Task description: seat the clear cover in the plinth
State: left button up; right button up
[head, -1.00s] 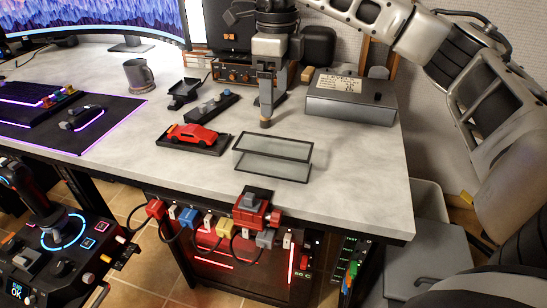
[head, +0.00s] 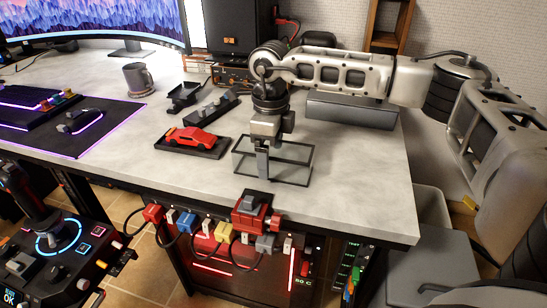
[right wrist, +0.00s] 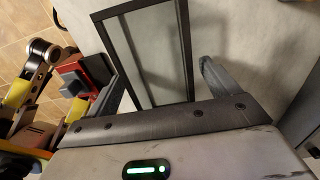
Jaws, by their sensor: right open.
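The clear cover (head: 292,168) is a see-through box with thin dark edges, standing on the grey desk near its front edge. The plinth (head: 212,153) is a flat black base to its left, with a red model car (head: 190,137) on it. My right gripper (head: 263,172) points down at the left part of the cover. In the right wrist view the cover (right wrist: 150,55) lies between the two spread fingers of the gripper (right wrist: 165,78). I cannot tell whether either finger touches it. My left gripper is not in view.
A grey box (head: 350,110) stands at the back right, partly behind my arm. A black stand (head: 184,97) and a small dark tray (head: 214,106) lie behind the plinth. Red, blue and yellow plugs (head: 200,225) line the desk's front edge. The desk's right end is clear.

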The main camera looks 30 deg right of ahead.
jog(key=shift+f, duration=0.65)
jog(key=c, duration=1.1)
jog(key=shift+r, duration=0.1)
